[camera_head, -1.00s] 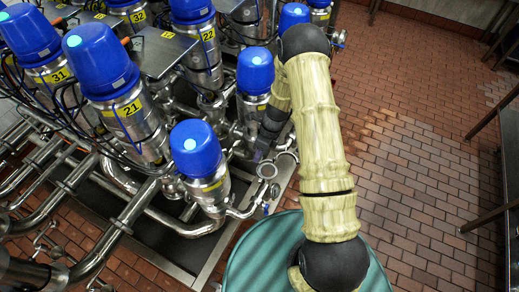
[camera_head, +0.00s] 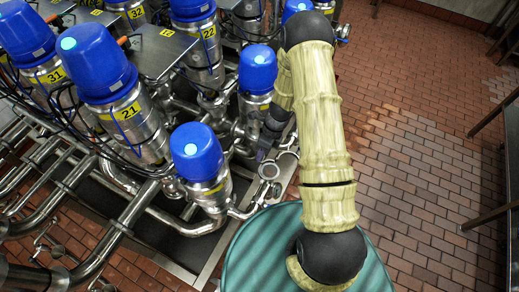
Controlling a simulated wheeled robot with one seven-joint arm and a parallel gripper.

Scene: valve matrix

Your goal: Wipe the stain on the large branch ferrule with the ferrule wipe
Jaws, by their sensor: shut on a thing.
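My gripper (camera_head: 265,146) hangs at the lower end of my arm, dark and small in the picture, among the pipe fittings right of the front blue-capped valve. It is shut on the ferrule wipe (camera_head: 261,155), of which only a small purplish patch shows. An open round steel ferrule (camera_head: 269,171) lies just below the gripper tip. The wipe looks close to it, but I cannot tell whether they touch. Another curved pipe end (camera_head: 288,157) is just right of it. I cannot make out the stain or be sure which ferrule is the large branch one.
Blue-capped steel valves (camera_head: 197,152) crowd the left, with pipes and black cables between them. Another blue-capped valve (camera_head: 257,70) stands close left of my arm. A small valve handle (camera_head: 272,190) sits below the ferrule. The brick floor (camera_head: 420,170) at right is clear.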

